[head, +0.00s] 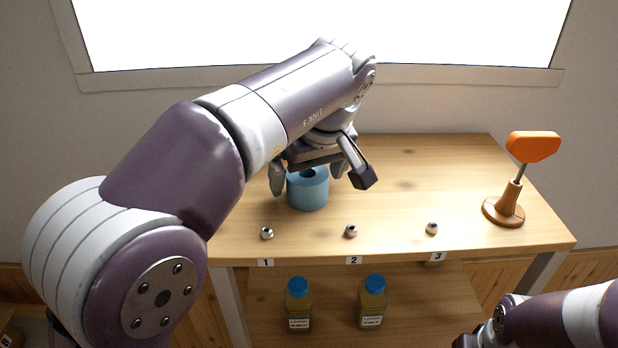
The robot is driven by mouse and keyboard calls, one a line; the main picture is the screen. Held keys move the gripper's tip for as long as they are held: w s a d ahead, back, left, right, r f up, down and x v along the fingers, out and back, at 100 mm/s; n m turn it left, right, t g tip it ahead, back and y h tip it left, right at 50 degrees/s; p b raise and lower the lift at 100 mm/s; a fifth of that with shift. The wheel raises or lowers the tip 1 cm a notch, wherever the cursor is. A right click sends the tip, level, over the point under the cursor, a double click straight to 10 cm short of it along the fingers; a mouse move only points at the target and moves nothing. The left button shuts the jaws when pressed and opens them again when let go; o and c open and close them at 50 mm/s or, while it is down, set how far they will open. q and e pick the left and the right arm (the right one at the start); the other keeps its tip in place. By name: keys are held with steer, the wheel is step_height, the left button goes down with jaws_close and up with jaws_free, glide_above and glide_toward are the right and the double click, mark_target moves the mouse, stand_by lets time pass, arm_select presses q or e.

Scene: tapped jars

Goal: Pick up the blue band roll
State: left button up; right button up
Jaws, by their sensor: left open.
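The blue band roll (308,194) stands on the wooden table top, a short cylinder with a dark hole in its top. My left gripper (312,182) is above it, pointing down, with its fingers open. One finger is to the left of the roll and the other to the right. I cannot tell whether either finger touches it. The upper back of the roll is partly hidden by my gripper. My right arm shows at the lower right corner; its gripper's fingers cannot be made out.
Three small metal knobs (267,233), (351,231), (432,228) stand along the front edge above labels 1, 2 and 3. An orange paddle (533,147) on a brown wooden stand (504,208) is at the right. Two blue-capped jars (299,309), (372,303) stand on the lower shelf.

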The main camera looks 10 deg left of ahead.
arm_select(q)
steer(key=shift+w+a+f, duration=0.15)
steer(key=shift+f, duration=0.3)
steer(key=shift+s, duration=0.35)
steer(key=c, duration=0.6)
steer(key=shift+w, duration=0.1)
steer(key=c, duration=0.5)
